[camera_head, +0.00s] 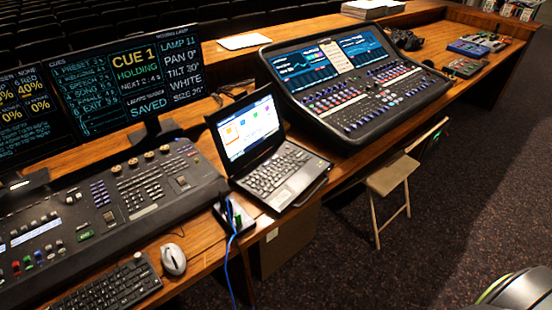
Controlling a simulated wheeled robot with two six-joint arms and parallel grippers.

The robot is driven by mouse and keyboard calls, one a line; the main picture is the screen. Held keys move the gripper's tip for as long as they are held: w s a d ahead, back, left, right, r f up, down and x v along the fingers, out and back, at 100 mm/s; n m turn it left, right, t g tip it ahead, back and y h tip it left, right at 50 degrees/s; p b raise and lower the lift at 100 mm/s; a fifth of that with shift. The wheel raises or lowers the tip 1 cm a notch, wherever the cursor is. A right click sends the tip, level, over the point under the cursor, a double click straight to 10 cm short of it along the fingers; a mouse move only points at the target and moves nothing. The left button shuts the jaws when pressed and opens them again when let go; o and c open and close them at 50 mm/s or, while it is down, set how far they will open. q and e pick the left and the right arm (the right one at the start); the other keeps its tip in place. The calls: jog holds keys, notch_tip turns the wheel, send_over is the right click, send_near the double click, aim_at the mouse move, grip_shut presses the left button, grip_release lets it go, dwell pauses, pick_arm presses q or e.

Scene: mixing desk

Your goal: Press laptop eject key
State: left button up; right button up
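An open black laptop (266,148) stands in the middle of the desk with its screen lit and facing me. Its keyboard (279,169) is in plain view, but single keys are too small to tell apart, so I cannot pick out the eject key. Neither of my grippers shows in the head view.
A lighting console (110,205) is left of the laptop and a sound mixer (355,85) is right of it. A white mouse (173,259) and a black keyboard (105,291) lie front left. A blue cable (229,250) hangs over the edge. A folding chair (392,175) stands before the desk.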

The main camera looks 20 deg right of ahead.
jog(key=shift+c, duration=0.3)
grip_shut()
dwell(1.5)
